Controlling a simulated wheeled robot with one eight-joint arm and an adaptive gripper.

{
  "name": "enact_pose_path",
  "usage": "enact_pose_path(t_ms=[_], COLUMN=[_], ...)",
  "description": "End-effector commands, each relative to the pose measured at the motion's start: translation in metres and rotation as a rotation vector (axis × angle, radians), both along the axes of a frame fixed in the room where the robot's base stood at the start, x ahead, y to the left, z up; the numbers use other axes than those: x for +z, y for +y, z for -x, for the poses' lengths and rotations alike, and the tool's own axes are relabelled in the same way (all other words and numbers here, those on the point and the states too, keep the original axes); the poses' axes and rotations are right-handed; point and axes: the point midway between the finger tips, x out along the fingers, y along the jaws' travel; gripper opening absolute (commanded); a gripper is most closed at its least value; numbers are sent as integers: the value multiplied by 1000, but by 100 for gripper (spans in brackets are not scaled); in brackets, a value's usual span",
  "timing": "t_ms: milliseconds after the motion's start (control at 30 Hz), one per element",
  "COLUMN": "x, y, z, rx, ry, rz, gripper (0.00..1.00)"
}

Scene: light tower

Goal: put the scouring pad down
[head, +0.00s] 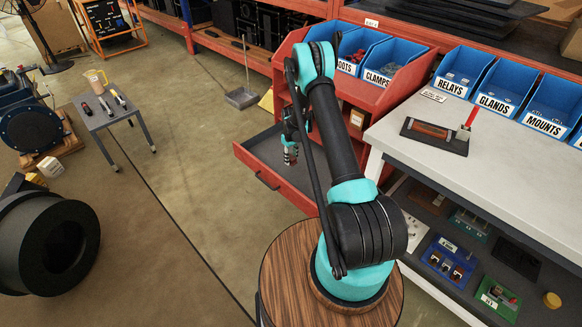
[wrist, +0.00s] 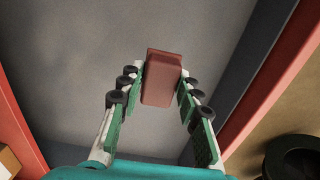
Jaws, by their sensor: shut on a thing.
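The scouring pad (wrist: 161,80) is a reddish-brown block in the wrist view. My gripper (wrist: 160,92) is shut on it, with green-lined fingers on both sides. In the head view my gripper (head: 290,154) is over an open red drawer (head: 268,187) with a grey floor. The pad is hard to make out there. The drawer's grey floor (wrist: 70,45) and red side also show in the wrist view. I cannot tell whether the pad touches the drawer floor.
Blue bins of boots and clamps (head: 388,60) sit in the red cabinet above the drawer. A light workbench (head: 480,150) at right holds a dark board with a brush. A small grey table (head: 105,112) stands at left. Open floor lies between.

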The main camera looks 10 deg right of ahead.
Motion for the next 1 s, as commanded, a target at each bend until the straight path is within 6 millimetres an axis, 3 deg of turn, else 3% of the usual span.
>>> enact_pose_path(t_ms=[533,933,967,1000], x=[-55,-60,-59,-59], y=[0,0,0,0], z=[0,0,0,0], rx=[0,-1,-1,-1], ry=[0,0,0,0], rz=[0,0,0,0], gripper=[2,2,37,42])
